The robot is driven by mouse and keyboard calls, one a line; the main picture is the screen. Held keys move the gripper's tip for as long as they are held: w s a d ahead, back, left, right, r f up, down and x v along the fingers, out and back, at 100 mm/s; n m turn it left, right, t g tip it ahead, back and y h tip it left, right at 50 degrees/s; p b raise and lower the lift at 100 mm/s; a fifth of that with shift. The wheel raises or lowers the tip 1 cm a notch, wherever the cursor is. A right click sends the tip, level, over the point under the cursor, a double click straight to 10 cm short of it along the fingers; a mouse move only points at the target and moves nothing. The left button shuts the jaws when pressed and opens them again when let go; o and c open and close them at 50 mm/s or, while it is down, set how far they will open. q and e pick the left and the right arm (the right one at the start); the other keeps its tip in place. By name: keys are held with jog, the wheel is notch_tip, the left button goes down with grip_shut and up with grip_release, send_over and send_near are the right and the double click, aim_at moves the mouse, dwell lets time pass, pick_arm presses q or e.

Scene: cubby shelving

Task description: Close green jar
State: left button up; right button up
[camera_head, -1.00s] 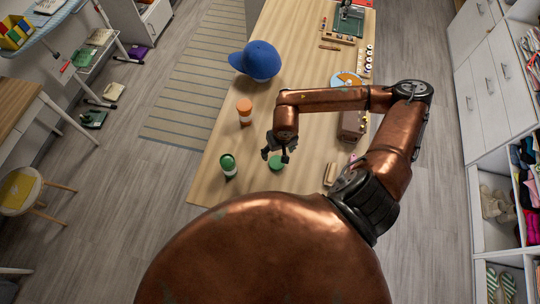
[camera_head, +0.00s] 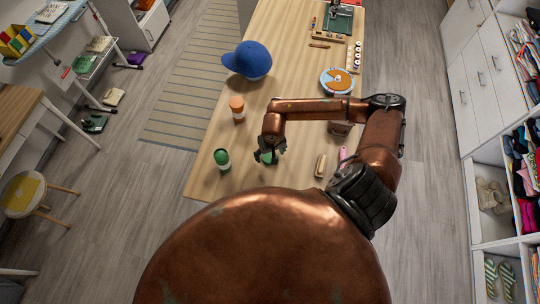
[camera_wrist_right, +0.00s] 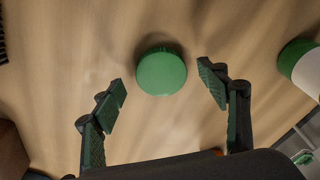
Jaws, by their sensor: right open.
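The green jar (camera_head: 221,158), green with a white band, stands on the wooden table near its front left. A round green lid (camera_head: 266,157) lies on the table to the right of the jar, partly hidden by my right gripper (camera_head: 269,152). In the right wrist view the lid (camera_wrist_right: 161,71) shows between and just beyond the two open fingers (camera_wrist_right: 163,78). The fingers look apart from the lid and hold nothing. The jar (camera_wrist_right: 302,67) is cut off at the right edge there. My left gripper is not in view.
An orange and white jar (camera_head: 237,109) stands behind the green jar, with a blue cap (camera_head: 248,60) farther back. A tan item (camera_head: 321,165) and a pink item (camera_head: 343,154) lie to the right. A round orange and blue item (camera_head: 337,81) lies farther back.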

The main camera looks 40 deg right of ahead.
jog(key=shift+w+f, duration=0.45)
jog(key=shift+f, duration=0.35)
jog(key=shift+s, duration=0.15)
jog(key=shift+c, duration=0.3)
jog(key=c, duration=0.3)
jog(key=shift+s+r, duration=0.1)
jog(key=c, duration=0.3)
jog(key=shift+c, duration=1.4)
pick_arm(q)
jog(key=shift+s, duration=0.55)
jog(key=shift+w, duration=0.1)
